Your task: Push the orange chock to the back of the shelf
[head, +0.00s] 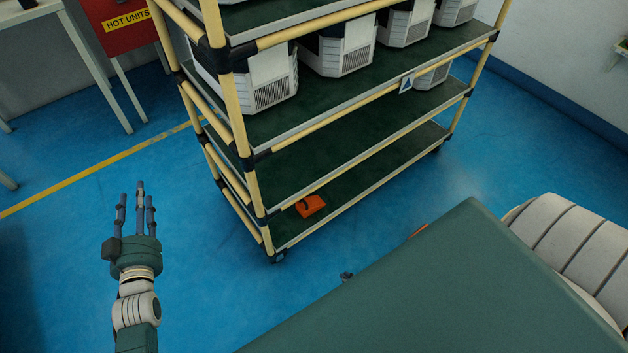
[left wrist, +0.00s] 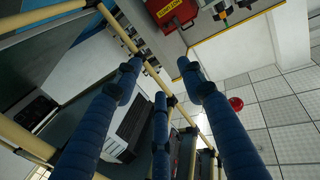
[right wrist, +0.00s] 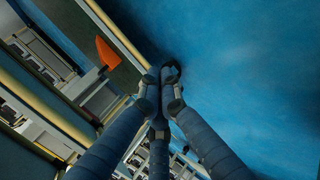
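The orange chock (head: 310,206) lies on the lowest shelf (head: 375,178) of the rack, near its left end and close to the front edge. An orange piece (right wrist: 107,53), apparently the chock, shows beside a pale rail in the right wrist view. My left gripper (head: 138,192) is open and empty, its fingers spread, out over the floor left of the rack. My right gripper (right wrist: 165,78) has its fingertips together with nothing seen between them. In the head view it is mostly hidden behind a large green part, with only a small dark tip (head: 346,276) showing.
The rack's cream posts (head: 237,115) and shelf rails bound the shelves. White units (head: 345,52) stand on an upper shelf. A red "HOT UNITS" bin (head: 125,24) is at back left. An orange sliver (head: 419,230) shows at the green part's edge. Blue floor (head: 210,270) is clear in front.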

